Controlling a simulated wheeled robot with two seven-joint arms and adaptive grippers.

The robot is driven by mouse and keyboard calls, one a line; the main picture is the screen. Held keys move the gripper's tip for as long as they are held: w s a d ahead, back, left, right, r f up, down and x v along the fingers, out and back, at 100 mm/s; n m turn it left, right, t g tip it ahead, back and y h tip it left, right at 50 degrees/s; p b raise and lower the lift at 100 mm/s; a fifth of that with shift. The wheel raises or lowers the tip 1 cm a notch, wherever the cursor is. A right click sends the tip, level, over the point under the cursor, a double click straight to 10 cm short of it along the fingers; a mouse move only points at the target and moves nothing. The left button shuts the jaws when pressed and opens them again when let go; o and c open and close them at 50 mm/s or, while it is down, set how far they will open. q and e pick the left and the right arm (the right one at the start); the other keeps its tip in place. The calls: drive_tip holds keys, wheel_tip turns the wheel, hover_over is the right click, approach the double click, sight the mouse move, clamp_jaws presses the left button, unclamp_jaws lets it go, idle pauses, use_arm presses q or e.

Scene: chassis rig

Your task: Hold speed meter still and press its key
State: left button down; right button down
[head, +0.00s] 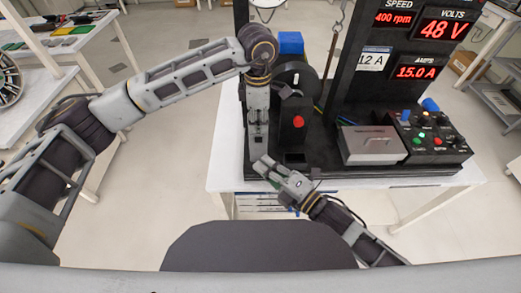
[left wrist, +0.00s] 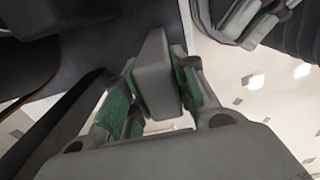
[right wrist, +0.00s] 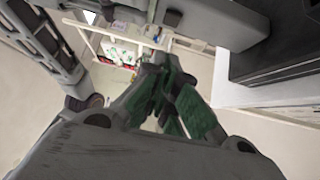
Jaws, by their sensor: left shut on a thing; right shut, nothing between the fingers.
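My left gripper (head: 258,143) reaches down at the left front of the black rig. In the left wrist view its green-padded fingers (left wrist: 160,95) are shut on a plain grey block (left wrist: 155,72), which appears to be the speed meter. I cannot make out its display or key, and in the head view my arm hides it. My right gripper (head: 264,165) is just below, close to the left one, at the rig's front edge. In the right wrist view its fingers (right wrist: 172,100) are shut and empty. I cannot tell whether they touch anything.
A black panel shows a red speed readout (head: 394,18) of 400 rpm, 48 V and 15.0 A. A black post with a red button (head: 298,122) stands right of my left gripper. A grey box (head: 373,146) and a control box (head: 432,143) stand further right. The white table (head: 225,160) edge is near.

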drive_tip(key=shift+w+a, duration=0.25)
drive_tip(key=shift+w, duration=0.65)
drive_tip(key=shift+w+a, duration=0.2)
drive_tip(key=shift+w, duration=0.7)
drive_tip(key=shift+w+a, duration=0.25)
drive_tip(key=shift+w, duration=0.65)
drive_tip(key=shift+w, duration=0.1)
drive_tip(key=shift+w+d, duration=0.1)
drive_tip(key=shift+w, duration=0.9)
approach(255, 141)
drive_tip(key=s+d, duration=0.1)
drive_tip(key=s, duration=0.5)
drive_tip(key=shift+s+d, duration=0.2)
